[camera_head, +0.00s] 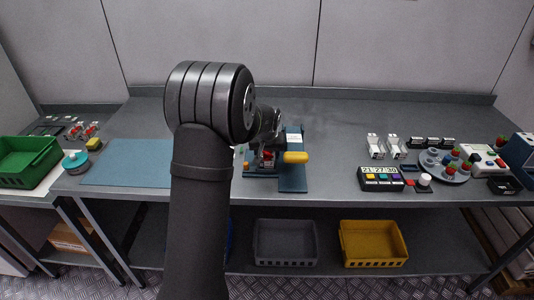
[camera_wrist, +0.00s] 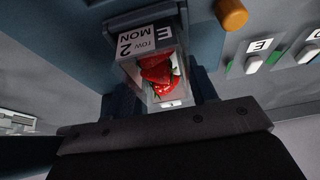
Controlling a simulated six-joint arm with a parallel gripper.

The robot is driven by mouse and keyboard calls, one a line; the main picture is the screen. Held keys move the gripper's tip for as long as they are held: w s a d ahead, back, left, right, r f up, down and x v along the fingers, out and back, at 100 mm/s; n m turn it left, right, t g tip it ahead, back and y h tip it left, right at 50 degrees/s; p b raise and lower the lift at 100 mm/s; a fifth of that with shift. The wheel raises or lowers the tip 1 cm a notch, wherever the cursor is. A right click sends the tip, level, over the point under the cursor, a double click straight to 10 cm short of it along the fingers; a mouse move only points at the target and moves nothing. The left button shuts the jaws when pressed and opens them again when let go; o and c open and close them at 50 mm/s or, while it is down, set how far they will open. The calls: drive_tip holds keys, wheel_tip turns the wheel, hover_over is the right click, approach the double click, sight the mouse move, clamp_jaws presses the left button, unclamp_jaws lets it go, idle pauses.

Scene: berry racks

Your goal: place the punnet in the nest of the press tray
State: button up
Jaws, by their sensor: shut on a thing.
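The punnet (camera_wrist: 130,70) is a small clear box with red berries (camera_wrist: 160,78) inside, seen in the wrist view. A white label reading ROW 2, MON, E (camera_wrist: 145,42) shows at its far end. My gripper (camera_wrist: 165,95) is shut on the punnet, with one dark finger on each side. In the head view, red berries (camera_head: 268,155) show below my wrist, beside the blue press (camera_head: 292,184) with its yellow handle (camera_head: 295,157). My arm hides part of the press. I cannot tell whether the punnet touches the tray; the nest is not clearly visible.
An orange knob (camera_wrist: 232,14) and lettered switches (camera_wrist: 255,62) lie close by in the wrist view. A blue mat (camera_head: 130,162) is left of my arm. White holders (camera_head: 386,147), a timer (camera_head: 381,178) and a round berry rack (camera_head: 443,167) stand right. The back middle of the bench is clear.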

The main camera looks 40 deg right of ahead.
drive_tip(key=shift+f, duration=0.1)
drive_tip(key=o, duration=1)
drive_tip(key=shift+f, duration=0.1)
drive_tip(key=shift+r, duration=0.45)
drive_tip(key=v, duration=1.1)
drive_tip(key=shift+s+a+r, duration=0.1)
drive_tip(key=shift+s+r, duration=0.05)
drive_tip(key=shift+r, duration=0.05)
drive_tip(key=shift+f, duration=0.1)
